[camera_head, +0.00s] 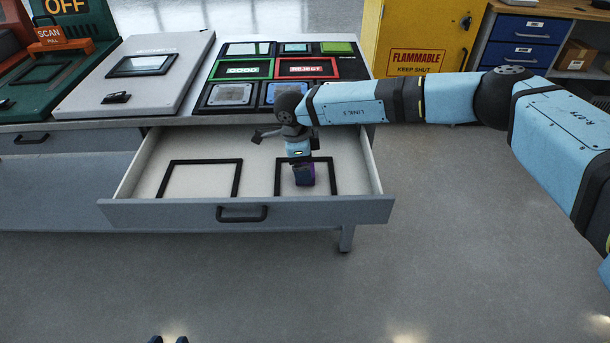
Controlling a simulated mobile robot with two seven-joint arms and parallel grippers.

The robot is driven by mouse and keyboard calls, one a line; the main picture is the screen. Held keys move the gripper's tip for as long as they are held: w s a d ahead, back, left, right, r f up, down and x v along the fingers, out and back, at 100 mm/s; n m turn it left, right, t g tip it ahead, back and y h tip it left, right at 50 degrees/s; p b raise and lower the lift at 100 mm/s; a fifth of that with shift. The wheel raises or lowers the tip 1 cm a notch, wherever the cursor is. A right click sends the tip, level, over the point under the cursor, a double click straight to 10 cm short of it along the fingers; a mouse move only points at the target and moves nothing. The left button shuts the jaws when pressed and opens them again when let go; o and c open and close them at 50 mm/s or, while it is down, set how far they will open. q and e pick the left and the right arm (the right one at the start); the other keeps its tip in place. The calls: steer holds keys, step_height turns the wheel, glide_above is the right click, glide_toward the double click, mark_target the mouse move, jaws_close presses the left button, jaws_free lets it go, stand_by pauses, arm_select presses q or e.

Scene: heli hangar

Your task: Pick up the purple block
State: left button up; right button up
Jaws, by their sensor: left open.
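The purple block (305,177) stands in the open drawer, inside the right-hand black frame (334,178). It is small and dark, with bluish and purple tones. The gripper hides part of the block's upper end.
The pulled-out drawer (180,212) has raised walls and a second, empty black frame (170,162) at left. Above it, the workbench holds a grey panel (190,60) and a board with GOOD and REJECT areas (305,68). A yellow cabinet (400,25) stands behind. Floor in front is clear.

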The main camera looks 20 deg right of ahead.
steer(key=f, duration=0.3)
steer(key=shift+w+d+f, duration=0.1)
steer(key=shift+d+f, duration=0.1)
steer(key=shift+d, duration=0.1)
steer(key=c, duration=1)
step_height(320, 180, up, 20)
steer(key=p, duration=0.2)
steer(key=shift+p, duration=0.3)
